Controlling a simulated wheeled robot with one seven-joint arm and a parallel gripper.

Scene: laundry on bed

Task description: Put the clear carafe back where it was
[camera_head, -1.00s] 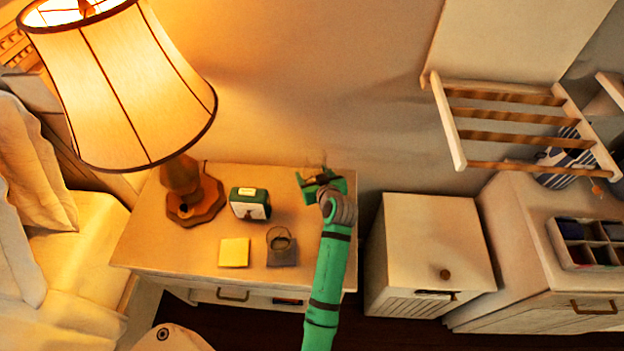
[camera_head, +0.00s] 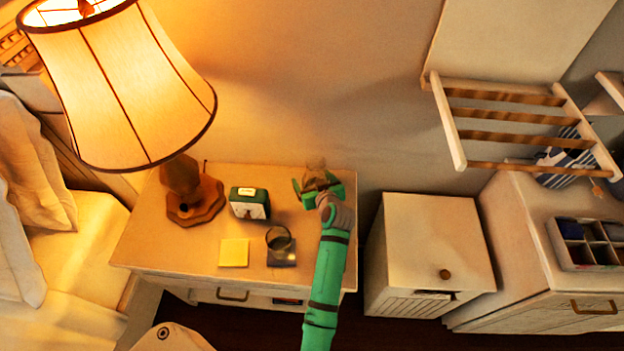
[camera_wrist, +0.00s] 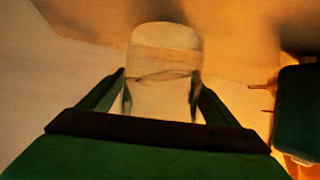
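My gripper (camera_head: 317,184) is over the back right corner of the nightstand (camera_head: 140,240). The clear carafe (camera_head: 316,168) shows faintly at its tips. In the wrist view the see-through, rounded carafe (camera_wrist: 166,50) lies between the two fingers (camera_wrist: 160,95). The finger pads press against its sides, so my gripper appears shut on it. I cannot tell whether its base touches the nightstand.
A green and white clock (camera_head: 249,204) stands left of my gripper. A drinking glass (camera_head: 279,239) stands on a dark square coaster (camera_head: 283,260), beside a yellow pad (camera_head: 234,252). The lamp base (camera_head: 194,202) is further left.

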